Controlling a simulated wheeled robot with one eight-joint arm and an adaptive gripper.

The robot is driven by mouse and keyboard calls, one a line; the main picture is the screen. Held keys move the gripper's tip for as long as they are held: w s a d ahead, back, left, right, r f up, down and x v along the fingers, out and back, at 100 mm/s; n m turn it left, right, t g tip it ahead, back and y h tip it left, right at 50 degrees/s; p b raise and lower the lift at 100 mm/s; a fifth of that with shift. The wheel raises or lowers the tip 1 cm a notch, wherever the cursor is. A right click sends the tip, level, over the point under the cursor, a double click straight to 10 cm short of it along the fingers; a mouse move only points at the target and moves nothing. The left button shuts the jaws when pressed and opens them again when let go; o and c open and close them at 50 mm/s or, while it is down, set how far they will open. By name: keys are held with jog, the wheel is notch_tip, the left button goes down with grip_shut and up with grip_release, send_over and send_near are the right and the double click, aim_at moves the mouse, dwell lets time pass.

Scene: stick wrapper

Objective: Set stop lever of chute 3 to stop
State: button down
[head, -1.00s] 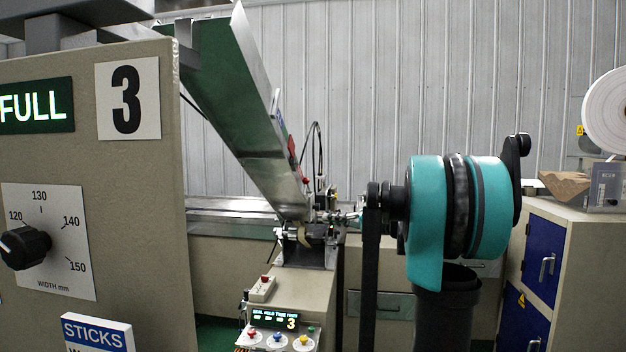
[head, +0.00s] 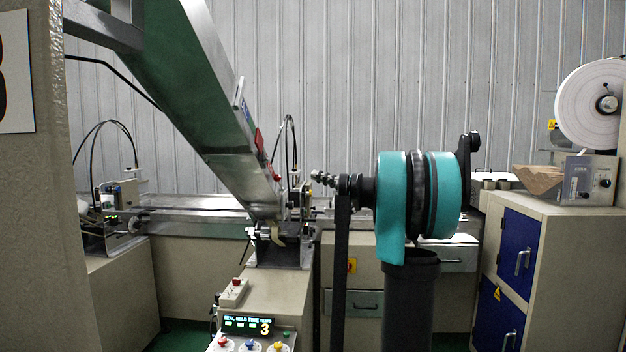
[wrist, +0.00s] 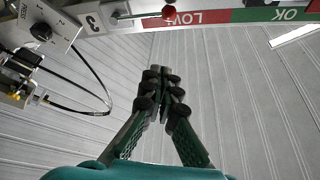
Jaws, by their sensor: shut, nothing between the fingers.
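The slanted metal chute (head: 205,110) with a green inner face comes down from the upper left in the head view. A small red ball knob (head: 277,178) shows at its lower right edge. In the wrist view, a red ball knob (wrist: 169,12) on a thin rod stands by the red and green LOW/OK strip (wrist: 240,15), close to a plate marked 3 (wrist: 93,18). I cannot tell which setting it is at. My gripper (wrist: 161,73) is shut and empty, apart from the knob. In the head view, my gripper (head: 316,177) is right of the chute's lower end.
A machine head (head: 280,240) stands under the chute, with a control panel (head: 248,326) in front. A large grey panel (head: 45,220) blocks the left edge. A cabinet with blue doors (head: 520,245) and a white roll (head: 590,95) are at the right.

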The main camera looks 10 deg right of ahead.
jog(key=w+a, duration=0.3)
jog(key=a, duration=0.6)
jog(key=shift+a, duration=0.15)
jog(key=shift+s+f+n+y, duration=0.2)
jog(key=shift+n+y, duration=0.1)
jog(key=shift+n, duration=0.2)
